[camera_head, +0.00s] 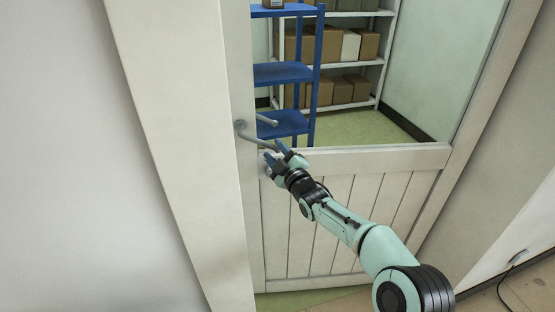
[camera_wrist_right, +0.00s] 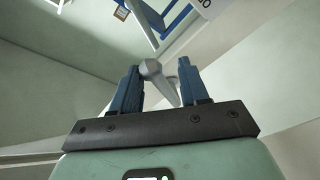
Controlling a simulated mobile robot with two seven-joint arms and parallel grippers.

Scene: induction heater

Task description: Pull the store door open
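The white store door (camera_head: 350,205) has a large window in its upper part and a panelled lower part; it looks shut or nearly shut. Its grey lever handle (camera_head: 258,137) is on the left side of the door. My right gripper (camera_head: 277,151) is at the free end of the handle. In the right wrist view the two blue fingers of the right gripper (camera_wrist_right: 160,88) are apart, with the handle (camera_wrist_right: 158,78) reaching between them. I cannot tell whether the fingers touch it. My left gripper is in neither view.
Through the window I see a blue shelf unit (camera_head: 283,73) and white shelving (camera_head: 350,66) with several cardboard boxes (camera_head: 324,92). A white wall (camera_head: 70,150) is at the left. A cable (camera_head: 505,283) hangs low at the right.

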